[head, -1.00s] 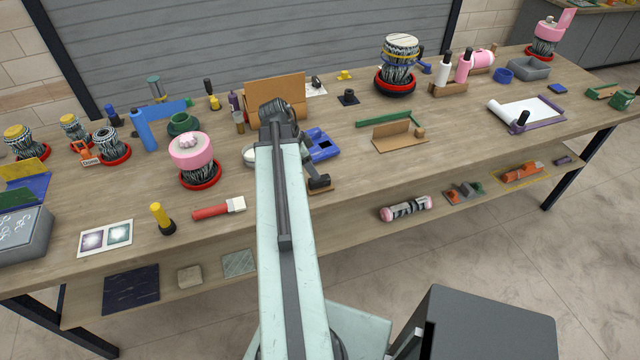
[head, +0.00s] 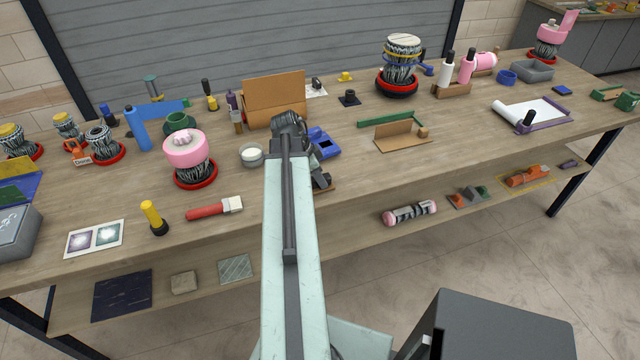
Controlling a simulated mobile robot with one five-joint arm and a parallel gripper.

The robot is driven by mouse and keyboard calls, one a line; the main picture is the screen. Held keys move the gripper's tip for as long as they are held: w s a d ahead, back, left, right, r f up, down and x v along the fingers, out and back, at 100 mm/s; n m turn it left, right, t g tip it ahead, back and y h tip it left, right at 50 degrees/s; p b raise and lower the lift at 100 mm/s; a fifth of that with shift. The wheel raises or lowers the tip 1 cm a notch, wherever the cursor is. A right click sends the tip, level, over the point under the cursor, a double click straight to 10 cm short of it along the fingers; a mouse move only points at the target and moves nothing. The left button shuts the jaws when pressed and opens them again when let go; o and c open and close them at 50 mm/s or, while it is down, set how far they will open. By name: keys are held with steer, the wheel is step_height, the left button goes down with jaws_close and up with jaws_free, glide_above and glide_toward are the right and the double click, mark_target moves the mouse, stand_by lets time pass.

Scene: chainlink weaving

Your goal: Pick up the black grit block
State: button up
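I cannot say for certain which thing is the black grit block. A small dark piece on a brown base (head: 321,181) lies at the bench's front edge, just right of my arm, which partly hides it. A small black square piece with a raised round top (head: 349,97) stands farther back, right of the cardboard stand. My arm reaches out over the bench, and its dark end (head: 289,128) is in front of the cardboard stand. The gripper's fingers are hidden or too small to make out, so I see neither an opening nor a held thing.
A blue tray (head: 323,143) and a white-filled bowl (head: 252,155) flank my arm's end. The cardboard stand (head: 275,92) is behind it. A pink-topped drum (head: 188,158) stands left. The lower shelf holds a dark sheet (head: 121,295) and a pink-ended roll (head: 410,213). Bare bench lies right of centre.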

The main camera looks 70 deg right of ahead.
jaws_close()
steer(key=shift+r, duration=0.1)
step_height(320, 180, up, 10)
steer(key=p, duration=1)
steer(key=shift+c, duration=0.5)
jaws_free()
jaws_close()
